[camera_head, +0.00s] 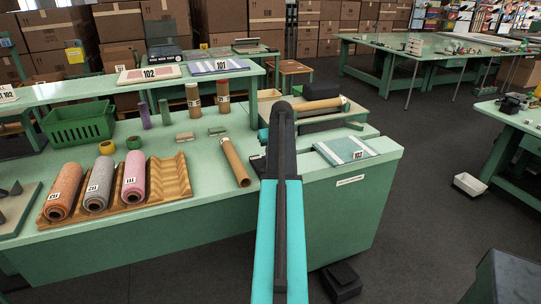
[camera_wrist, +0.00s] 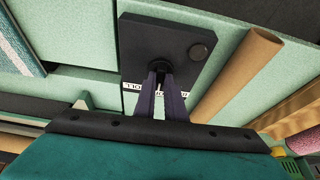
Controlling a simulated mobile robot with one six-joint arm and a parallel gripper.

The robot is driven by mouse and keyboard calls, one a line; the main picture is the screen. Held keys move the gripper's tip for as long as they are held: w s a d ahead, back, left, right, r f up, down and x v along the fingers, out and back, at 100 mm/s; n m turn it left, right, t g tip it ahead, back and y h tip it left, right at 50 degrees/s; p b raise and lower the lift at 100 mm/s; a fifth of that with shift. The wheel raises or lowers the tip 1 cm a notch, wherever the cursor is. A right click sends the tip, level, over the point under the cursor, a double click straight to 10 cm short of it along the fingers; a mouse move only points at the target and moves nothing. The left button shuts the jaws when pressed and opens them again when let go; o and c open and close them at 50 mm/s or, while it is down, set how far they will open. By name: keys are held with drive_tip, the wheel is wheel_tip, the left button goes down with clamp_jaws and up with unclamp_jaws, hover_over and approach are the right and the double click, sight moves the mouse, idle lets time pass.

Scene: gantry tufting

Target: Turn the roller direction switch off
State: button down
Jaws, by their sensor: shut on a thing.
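In the wrist view a dark switch plate (camera_wrist: 150,38) with a round button (camera_wrist: 198,52) is fixed on the pale green bench top. A white label (camera_wrist: 133,87) beside it shows a few letters, with the rest covered by my fingers. My gripper (camera_wrist: 160,68) reaches onto the plate, its two fingers close together on the roller direction switch's small lever, which they mostly hide. Which way the lever points cannot be told. In the head view my turquoise and black arm hides the gripper; a dark part of the switch (camera_head: 258,164) may show left of it.
A cardboard tube (camera_head: 236,163) lies left of my arm and shows close to the plate in the wrist view (camera_wrist: 237,75). A folded striped textile (camera_head: 345,151) lies to the right. Carpet rolls (camera_head: 98,184) sit in a wooden rack at left. A green basket (camera_head: 78,123) stands behind.

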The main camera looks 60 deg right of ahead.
drive_tip(key=shift+m, duration=0.3)
drive_tip(key=c, duration=1.8)
unclamp_jaws()
drive_tip(key=shift+r, duration=0.1)
drive_tip(key=shift+b+v, duration=1.2)
drive_tip(key=shift+v, duration=5.65)
drive_tip(key=shift+w+a, duration=0.15)
drive_tip(key=shift+a, duration=0.05)
